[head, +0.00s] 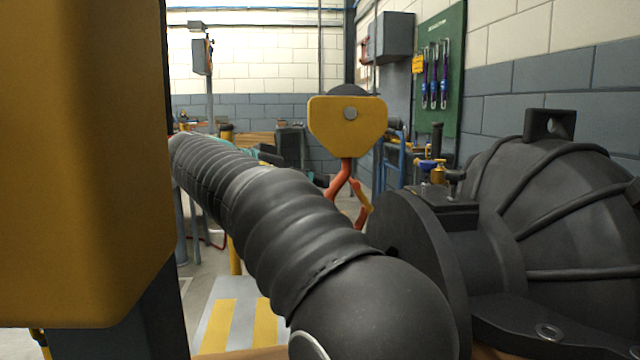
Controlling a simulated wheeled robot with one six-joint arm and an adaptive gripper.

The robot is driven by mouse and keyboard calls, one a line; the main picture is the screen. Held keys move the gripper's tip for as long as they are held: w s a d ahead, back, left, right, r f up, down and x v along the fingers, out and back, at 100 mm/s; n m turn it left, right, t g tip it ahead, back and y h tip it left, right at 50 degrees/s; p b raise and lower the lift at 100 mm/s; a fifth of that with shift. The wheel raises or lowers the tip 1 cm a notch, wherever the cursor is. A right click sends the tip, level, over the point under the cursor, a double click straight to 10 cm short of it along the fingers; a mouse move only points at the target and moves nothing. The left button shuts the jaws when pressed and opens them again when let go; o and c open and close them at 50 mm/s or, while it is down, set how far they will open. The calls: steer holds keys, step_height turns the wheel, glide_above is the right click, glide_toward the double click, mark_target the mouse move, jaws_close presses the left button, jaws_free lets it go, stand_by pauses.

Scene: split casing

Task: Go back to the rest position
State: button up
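My gripper does not show in the head view. A black ribbed sleeve (285,225) runs from the lower middle up to the left; I cannot tell whether it is part of my arm. Its far end meets the edge of a large yellow block, and no fingers show there. A dark ribbed casing (575,215) with a round flange (425,250) and a lug on top fills the right side. Its lower part is cut off by the picture edge.
The large yellow block (80,160) fills the left side, close by. A yellow hoist block (347,125) with red-orange slings (345,180) hangs behind the sleeve. A green tool board (440,70) is on the right wall. Floor with yellow stripes (235,315) shows below.

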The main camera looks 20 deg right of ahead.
stand_by(0.3)
steer(key=w+a+f+n+t+y, duration=0.2)
steer(key=a+f+n+y, duration=0.2)
steer(key=f+n, duration=0.65)
steer(key=s+a+f+n+g+y+p, duration=0.1)
steer(key=s+f+n+y, duration=0.25)
steer(key=s+f, duration=0.4)
steer(key=s+a+f+y+p, duration=0.1)
steer(key=s+f+y+p, duration=0.2)
steer(key=s, duration=0.6)
steer(key=s+f+y+p, duration=0.1)
steer(key=s+f+y, duration=0.3)
steer(key=s, duration=0.4)
steer(key=s+d+r+m+t+p, duration=0.1)
steer(key=s+d+r+m+p, duration=0.1)
steer(key=s, duration=0.4)
steer(key=shift+s+d+r+p, duration=0.2)
steer(key=shift+s+r+p, duration=0.05)
steer(key=shift+r+p, duration=0.3)
